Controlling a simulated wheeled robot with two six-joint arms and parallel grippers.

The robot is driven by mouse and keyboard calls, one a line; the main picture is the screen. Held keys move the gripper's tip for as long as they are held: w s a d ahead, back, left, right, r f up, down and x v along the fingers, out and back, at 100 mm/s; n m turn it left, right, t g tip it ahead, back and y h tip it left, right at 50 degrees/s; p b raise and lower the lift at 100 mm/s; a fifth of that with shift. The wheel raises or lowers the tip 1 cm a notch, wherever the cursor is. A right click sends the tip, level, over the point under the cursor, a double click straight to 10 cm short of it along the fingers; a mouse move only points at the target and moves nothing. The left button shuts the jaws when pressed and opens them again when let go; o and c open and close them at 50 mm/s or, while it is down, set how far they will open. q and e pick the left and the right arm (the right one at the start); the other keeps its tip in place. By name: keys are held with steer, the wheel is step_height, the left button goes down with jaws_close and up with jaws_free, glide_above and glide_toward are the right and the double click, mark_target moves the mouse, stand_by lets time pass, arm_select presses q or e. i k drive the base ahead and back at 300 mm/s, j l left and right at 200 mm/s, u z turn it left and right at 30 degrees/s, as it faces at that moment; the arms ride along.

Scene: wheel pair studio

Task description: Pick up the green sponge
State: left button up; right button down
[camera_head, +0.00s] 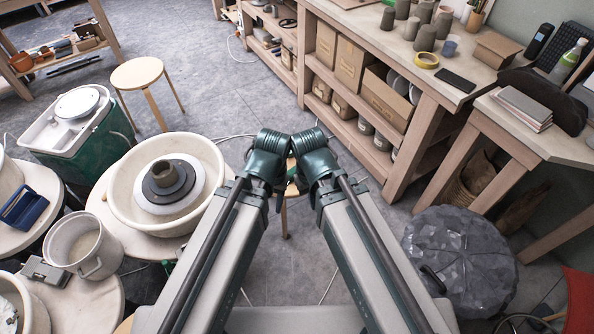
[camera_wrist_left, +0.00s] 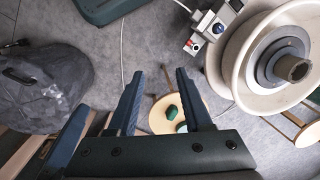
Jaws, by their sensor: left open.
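A small round wooden stool (camera_wrist_left: 160,104) is in the left wrist view, beyond my left gripper (camera_wrist_left: 158,72). A small green piece (camera_wrist_left: 171,112) lies on its seat. In the head view the stool (camera_head: 291,163) is mostly hidden behind my arms. A dark blue finger-like part left of my gripper may belong to my right gripper; its jaw opening does not show.
A potter's wheel (camera_head: 207,210) stands left of my arms, and a workbench (camera_head: 428,85) with shelves stands right. A grey faceted lump (camera_head: 455,255) is at lower right. An empty stool (camera_head: 137,72) stands farther back. The floor between wheel and bench is mostly clear.

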mark_target(292, 172)
steer(key=i+l+u, duration=0.4)
steer(key=i+l, duration=0.25)
steer(key=l, duration=0.15)
